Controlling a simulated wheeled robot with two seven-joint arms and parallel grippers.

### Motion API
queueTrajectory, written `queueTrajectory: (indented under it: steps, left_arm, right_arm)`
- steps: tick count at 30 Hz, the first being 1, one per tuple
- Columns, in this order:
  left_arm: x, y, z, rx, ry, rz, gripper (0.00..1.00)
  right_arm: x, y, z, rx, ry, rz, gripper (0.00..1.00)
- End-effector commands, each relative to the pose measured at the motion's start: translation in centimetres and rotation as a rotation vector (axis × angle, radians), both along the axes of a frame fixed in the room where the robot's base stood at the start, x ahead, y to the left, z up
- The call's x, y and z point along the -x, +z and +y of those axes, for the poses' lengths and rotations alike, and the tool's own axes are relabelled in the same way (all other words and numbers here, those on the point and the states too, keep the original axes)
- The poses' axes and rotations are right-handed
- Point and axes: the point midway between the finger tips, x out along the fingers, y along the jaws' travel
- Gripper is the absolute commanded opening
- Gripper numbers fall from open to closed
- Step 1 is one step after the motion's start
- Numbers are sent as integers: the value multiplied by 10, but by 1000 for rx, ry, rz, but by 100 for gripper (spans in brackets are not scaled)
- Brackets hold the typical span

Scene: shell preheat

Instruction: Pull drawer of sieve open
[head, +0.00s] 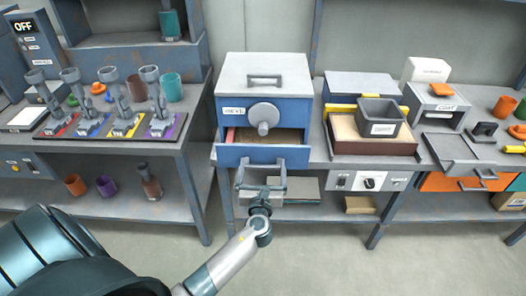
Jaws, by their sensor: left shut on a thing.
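The sieve (230,75) is a blue box with a pale lid and a round grey knob (263,117) on its front. Its drawer (235,155) stands partly out, and the inside shows behind the drawer front, with a brown surface and something red at the left. A grey bar handle (240,178) sticks out from the drawer front. My left gripper (262,190) is shut on this handle, its arm coming up from the bottom left. The fingertips are small and partly merge with the handle. My right gripper is not in view.
Left of the sieve is a bench (187,132) with several grey clamp-like tools and cups. Right of it are a dark bin (381,110) on stacked boxes and a grey tray (455,150). A lower shelf holds flat items (300,190) below the drawer. The floor in front is clear.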

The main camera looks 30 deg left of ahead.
Motion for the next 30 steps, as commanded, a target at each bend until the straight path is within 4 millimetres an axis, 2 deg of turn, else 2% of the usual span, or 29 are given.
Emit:
queueTrajectory:
  steps: [1,6,12,15,21,30]
  left_arm:
    - [16,1,-9,3,0,5,54]
    - [59,0,-36,3,0,5,54]
    - [100,0,-61,2,0,3,54]
    - [113,0,-69,2,1,3,54]
    - [125,0,-76,0,1,1,54]
    - [125,0,-77,-1,0,1,54]
  right_arm:
    - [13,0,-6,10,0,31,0]
    - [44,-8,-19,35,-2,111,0]
    - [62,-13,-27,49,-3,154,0]
    - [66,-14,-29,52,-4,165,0]
    - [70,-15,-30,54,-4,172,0]
    - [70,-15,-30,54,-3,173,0]
